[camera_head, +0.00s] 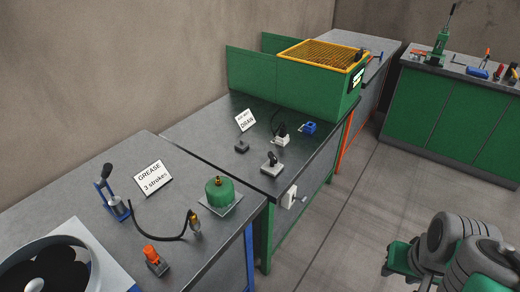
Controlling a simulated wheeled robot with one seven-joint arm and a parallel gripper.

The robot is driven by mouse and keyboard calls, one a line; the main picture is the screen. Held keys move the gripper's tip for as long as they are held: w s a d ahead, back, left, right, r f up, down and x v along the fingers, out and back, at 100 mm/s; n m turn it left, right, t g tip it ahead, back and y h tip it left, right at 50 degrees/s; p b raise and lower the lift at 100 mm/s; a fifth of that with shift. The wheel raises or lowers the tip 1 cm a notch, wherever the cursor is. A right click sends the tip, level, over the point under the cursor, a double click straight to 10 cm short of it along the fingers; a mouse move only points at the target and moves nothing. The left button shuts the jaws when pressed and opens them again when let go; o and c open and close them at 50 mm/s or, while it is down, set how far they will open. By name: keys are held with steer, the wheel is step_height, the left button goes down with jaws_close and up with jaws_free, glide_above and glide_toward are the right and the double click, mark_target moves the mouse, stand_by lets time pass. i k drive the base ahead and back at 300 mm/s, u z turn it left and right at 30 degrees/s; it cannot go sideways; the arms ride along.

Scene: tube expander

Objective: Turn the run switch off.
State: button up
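No label marks the run switch, and I cannot tell which control it is. A white box with a small lever (289,197) is fixed to the front edge of the middle bench. A pale box with an upright black lever (270,165) stands on that bench. Behind it is another pale box (282,140) with a black part, and a small blue device (309,127). A small dark block (241,147) sits to the left. The on or off position of any control is too small to read.
The green machine with a yellow grid (318,54) stands behind. The near bench holds a "GREASE 3 strokes" sign (153,179), a green canister (219,191), an orange-topped device (155,261) and a fan (48,274). Floor between is clear.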

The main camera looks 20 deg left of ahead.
mark_target(274, 160)
steer(key=u, duration=0.65)
steer(key=i, duration=0.75)
steer(key=u, duration=1.1)
steer(key=i, duration=0.2)
steer(key=u, duration=0.2)
